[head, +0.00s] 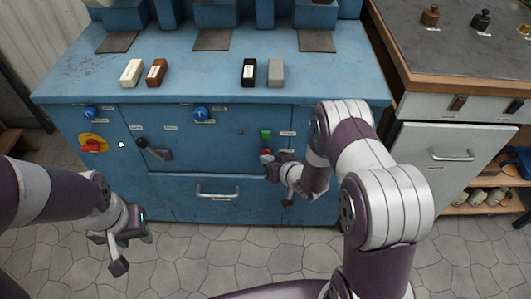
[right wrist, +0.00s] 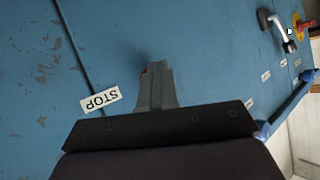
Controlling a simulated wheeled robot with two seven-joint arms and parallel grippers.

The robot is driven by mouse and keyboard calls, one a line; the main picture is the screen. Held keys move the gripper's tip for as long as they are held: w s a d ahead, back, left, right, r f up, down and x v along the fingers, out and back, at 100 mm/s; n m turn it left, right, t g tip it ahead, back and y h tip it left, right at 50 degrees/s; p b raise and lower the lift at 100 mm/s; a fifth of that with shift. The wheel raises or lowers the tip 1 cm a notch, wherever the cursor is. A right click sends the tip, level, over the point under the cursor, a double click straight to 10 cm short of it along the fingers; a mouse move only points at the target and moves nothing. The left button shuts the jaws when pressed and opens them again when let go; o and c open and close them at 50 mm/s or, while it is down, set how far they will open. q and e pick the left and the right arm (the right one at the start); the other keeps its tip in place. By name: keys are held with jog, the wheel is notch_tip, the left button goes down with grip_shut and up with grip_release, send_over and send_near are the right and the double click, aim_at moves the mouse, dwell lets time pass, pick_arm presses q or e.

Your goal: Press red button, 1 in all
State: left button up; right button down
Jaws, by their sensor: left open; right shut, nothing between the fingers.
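The red button (head: 266,153) is on the front of the blue cabinet, below a green button (head: 266,134). My right gripper (head: 271,162) is shut and empty, with its fingertips right at the red button. In the right wrist view the shut fingers (right wrist: 155,88) point at the blue panel and hide nearly all of the button. Only a speck of red (right wrist: 144,71) shows beside the tips, near a STOP label (right wrist: 101,100). I cannot tell whether they touch or whether the button is pushed in. My left gripper (head: 139,232) is open and empty, low in front of the cabinet's left side.
A red knob on a yellow plate (head: 93,144), blue knobs (head: 201,113) and a lever (head: 154,150) are on the same front. A drawer handle (head: 217,192) is below. Small blocks (head: 249,72) lie on the cabinet top. A grey cabinet (head: 448,150) stands at the right.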

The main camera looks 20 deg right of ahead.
jog(key=shift+s+a, duration=0.2)
jog(key=shift+s, duration=0.4)
jog(key=shift+s+a+p, duration=0.25)
jog(key=shift+s+p, duration=0.1)
jog(key=shift+s, duration=0.45)
jog(key=shift+s+a+p, duration=0.2)
jog(key=shift+s+p, duration=0.1)
jog(key=shift+s, duration=0.55)
jog(key=shift+s+a+p, duration=0.25)
jog(key=shift+s+p, duration=0.1)
jog(key=shift+s, duration=0.45)
